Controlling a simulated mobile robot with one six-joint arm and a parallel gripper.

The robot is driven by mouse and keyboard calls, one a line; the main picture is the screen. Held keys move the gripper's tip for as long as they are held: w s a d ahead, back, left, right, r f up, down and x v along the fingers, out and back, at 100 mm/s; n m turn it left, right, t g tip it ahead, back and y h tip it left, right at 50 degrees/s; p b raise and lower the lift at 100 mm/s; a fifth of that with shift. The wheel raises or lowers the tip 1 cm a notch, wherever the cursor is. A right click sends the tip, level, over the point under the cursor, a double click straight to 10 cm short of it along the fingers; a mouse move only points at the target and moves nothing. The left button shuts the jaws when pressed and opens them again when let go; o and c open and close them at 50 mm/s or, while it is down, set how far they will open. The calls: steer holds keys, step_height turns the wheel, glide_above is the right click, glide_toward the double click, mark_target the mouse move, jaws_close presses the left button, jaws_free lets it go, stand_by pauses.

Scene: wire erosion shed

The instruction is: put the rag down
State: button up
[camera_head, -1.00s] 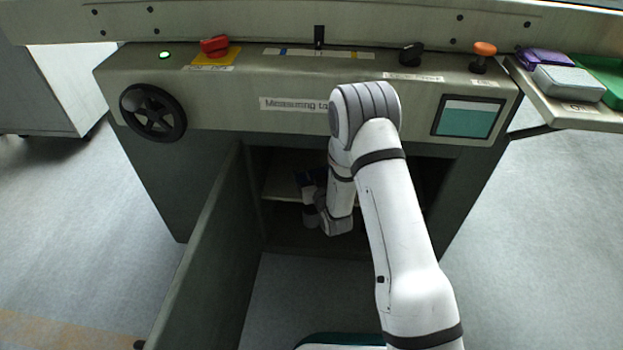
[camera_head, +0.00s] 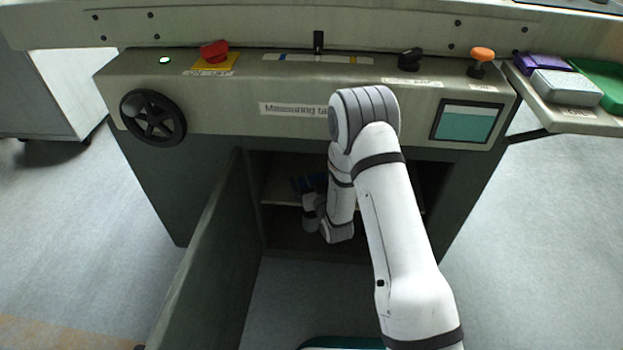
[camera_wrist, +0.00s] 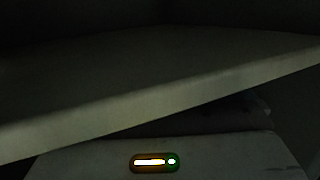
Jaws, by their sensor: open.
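A small dark blue patch (camera_head: 308,183) shows in the cabinet at the shelf, beside my arm's wrist. It may be the rag, but shade and my arm leave this unclear. My gripper reaches into the open cabinet under the machine's front panel; its fingertips are not clear in the head view. In the wrist view a pale body with a lit indicator fills the bottom. The pale shelf (camera_wrist: 150,100) crosses above it at a slant. No rag is recognisable in the wrist view. My gripper is open.
The cabinet door (camera_head: 205,265) stands open on the left of my arm. The front panel above has a handwheel (camera_head: 153,117), a red knob (camera_head: 213,51), a black knob (camera_head: 410,59) and an orange knob (camera_head: 482,55). A side tray (camera_head: 560,114) holds boxes at the right.

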steer(key=p+v, duration=0.4)
steer(key=v, duration=0.7)
steer(key=w+d+r+g, duration=0.1)
steer(key=r, duration=0.1)
steer(key=w+d+r+g+h, duration=0.1)
steer(key=w+d+r+h, duration=0.1)
steer(key=r, duration=0.1)
steer(key=shift+d+r+m+g+b, duration=0.2)
steer(key=shift+r+m+g+b, duration=0.1)
steer(key=shift+g, duration=0.1)
steer(key=s+d+r+m+g+h, duration=0.1)
steer(key=s+d+r+g, duration=0.2)
steer(key=s+r, duration=0.3)
steer(key=s+d+r+m+g+h, duration=0.1)
steer(key=s+d+r+g, duration=0.3)
steer(key=s, duration=0.8)
steer(key=s+d+r+m+g+h, duration=0.1)
steer(key=s+d+r+g, duration=0.3)
steer(key=s+r, duration=0.4)
steer(key=shift+s+d+r+h, duration=0.2)
steer(key=shift+s+r+h, duration=0.1)
steer(key=shift+s+r, duration=0.15)
